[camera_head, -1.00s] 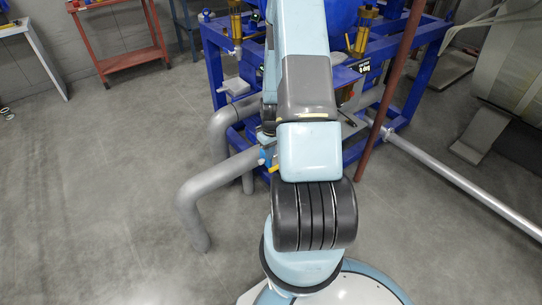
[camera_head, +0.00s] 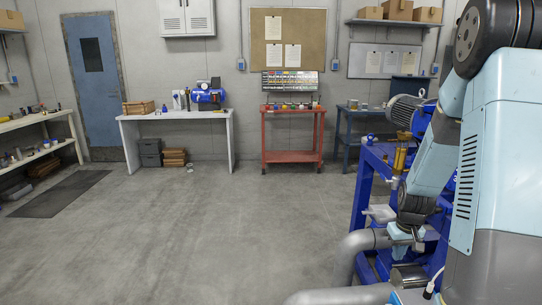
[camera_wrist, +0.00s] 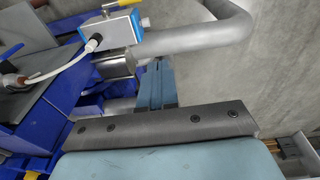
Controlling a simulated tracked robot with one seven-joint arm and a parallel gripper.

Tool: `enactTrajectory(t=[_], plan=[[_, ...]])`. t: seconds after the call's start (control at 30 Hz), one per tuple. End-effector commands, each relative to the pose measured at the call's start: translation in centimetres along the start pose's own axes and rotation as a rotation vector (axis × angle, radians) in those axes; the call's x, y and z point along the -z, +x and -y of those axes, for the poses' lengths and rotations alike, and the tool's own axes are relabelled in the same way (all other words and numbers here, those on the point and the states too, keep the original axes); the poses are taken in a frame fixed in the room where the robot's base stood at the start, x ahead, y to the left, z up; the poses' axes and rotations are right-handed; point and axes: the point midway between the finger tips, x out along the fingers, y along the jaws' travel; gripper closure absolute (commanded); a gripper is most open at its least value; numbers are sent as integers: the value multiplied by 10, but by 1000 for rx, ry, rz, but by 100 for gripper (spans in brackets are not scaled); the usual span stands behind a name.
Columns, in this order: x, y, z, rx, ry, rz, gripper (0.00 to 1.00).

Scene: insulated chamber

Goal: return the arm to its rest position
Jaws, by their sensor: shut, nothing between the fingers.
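My arm fills the right side of the head view, bent, with its forearm slanting down to the wrist. My gripper (camera_head: 402,237) is low there, beside the blue frame (camera_head: 368,205) and close above grey piping. In the wrist view my gripper (camera_wrist: 157,68) shows as narrow blue-grey fingers held together, with nothing between them. A blue-and-silver box with a yellow lever (camera_wrist: 125,32) and a white cable is just beyond the fingertips. I cannot tell the exact gap between the fingers and the pipe.
A thick grey pipe (camera_wrist: 205,38) bends close by in the wrist view. In the head view a red cart (camera_head: 290,157), a white bench (camera_head: 178,115) and a blue door (camera_head: 95,85) stand at the back.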

Motion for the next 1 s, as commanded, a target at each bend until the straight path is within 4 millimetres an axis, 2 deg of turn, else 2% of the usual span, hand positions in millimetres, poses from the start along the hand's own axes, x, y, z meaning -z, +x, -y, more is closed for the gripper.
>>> enactTrajectory(t=[0.03, 0.1, 0.47, 0.77, 1.0], plan=[[2, -17, 6, -8, -2, -17, 100], [2, -38, 13, -15, -2, -33, 100], [-14, -137, 54, -40, 7, -116, 100], [-45, -207, 89, -44, 15, -190, 100], [-80, -255, 114, -35, 23, -252, 100]])
